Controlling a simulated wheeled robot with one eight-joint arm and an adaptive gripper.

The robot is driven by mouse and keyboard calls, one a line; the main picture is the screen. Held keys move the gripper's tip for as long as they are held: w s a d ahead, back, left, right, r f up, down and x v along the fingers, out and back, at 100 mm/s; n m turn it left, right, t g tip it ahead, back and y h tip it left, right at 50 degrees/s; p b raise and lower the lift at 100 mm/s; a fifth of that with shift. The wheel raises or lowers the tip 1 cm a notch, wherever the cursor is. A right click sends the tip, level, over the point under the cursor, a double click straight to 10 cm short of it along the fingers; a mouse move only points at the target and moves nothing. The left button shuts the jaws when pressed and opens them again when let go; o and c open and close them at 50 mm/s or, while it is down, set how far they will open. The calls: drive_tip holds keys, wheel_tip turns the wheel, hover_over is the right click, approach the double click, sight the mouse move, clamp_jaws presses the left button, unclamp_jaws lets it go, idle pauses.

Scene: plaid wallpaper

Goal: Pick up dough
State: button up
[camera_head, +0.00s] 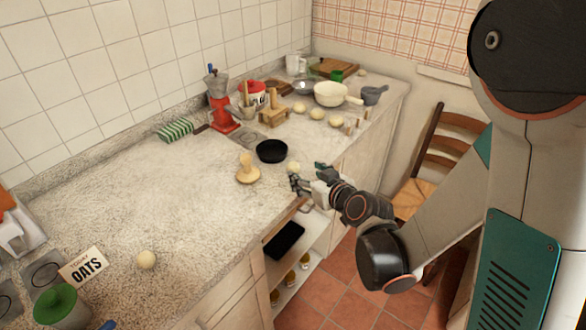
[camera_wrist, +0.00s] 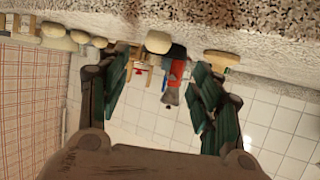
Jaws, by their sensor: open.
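Several pale round dough balls lie on the counter. One dough ball (camera_head: 293,167) sits near the counter's front edge, just beyond my gripper (camera_head: 309,175). In the upside-down wrist view a dough ball (camera_wrist: 158,42) shows between and ahead of the fingers of my gripper (camera_wrist: 160,66). My gripper is open, with nothing between its fingers, low at the counter's front edge. Another dough ball (camera_head: 147,259) lies alone at the near left. More dough balls (camera_head: 317,114) lie in a group farther back; they also show at the wrist view's left (camera_wrist: 52,30).
A wooden stamp-like tool (camera_head: 248,172) and a black bowl (camera_head: 271,151) stand close to the nearest dough ball. The left middle of the counter (camera_head: 130,200) is clear.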

sight(295, 165)
drive_tip(key=x, duration=0.3)
drive_tip(key=shift+w+a, duration=0.2)
drive_tip(key=shift+w, duration=0.05)
drive_tip(key=shift+b+x, duration=0.7)
drive_tip(key=shift+x, duration=2.05)
drive_tip(key=shift+w+d+r, duration=0.1)
drive_tip(key=shift+d+r, duration=0.1)
drive_tip(key=shift+d, duration=0.05)
drive_tip(key=shift+c, duration=0.3)
drive_tip(key=c, duration=1)
